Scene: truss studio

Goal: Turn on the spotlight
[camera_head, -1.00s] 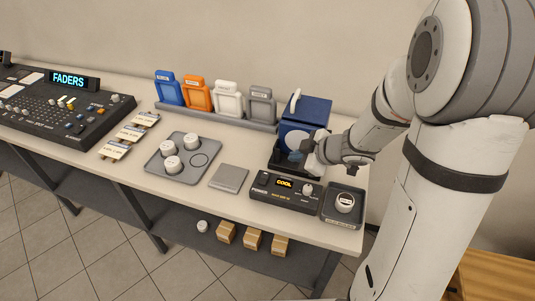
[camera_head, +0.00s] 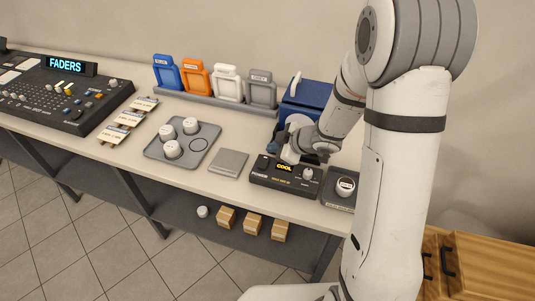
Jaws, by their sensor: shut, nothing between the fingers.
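The likely spotlight is a blue box-shaped unit (camera_head: 309,97) with a white handle, at the back right of the bench. My arm hides its lower right part. A black control box (camera_head: 286,186) stands in front of it, with a lit yellow "COOL" display (camera_head: 284,168), a dark switch (camera_head: 262,163) at its left and a pale knob (camera_head: 308,174) at its right. My gripper (camera_head: 289,157) is shut and empty, over the back edge of the control box just above the display. I cannot tell whether it touches the box.
A small dark tray (camera_head: 338,200) with a white round piece is right of the box. A grey flat pad (camera_head: 229,163) and a grey tray (camera_head: 163,149) with white pieces lie left. Coloured frames (camera_head: 197,79) stand in a rack behind. A "FADERS" console (camera_head: 90,108) is far left.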

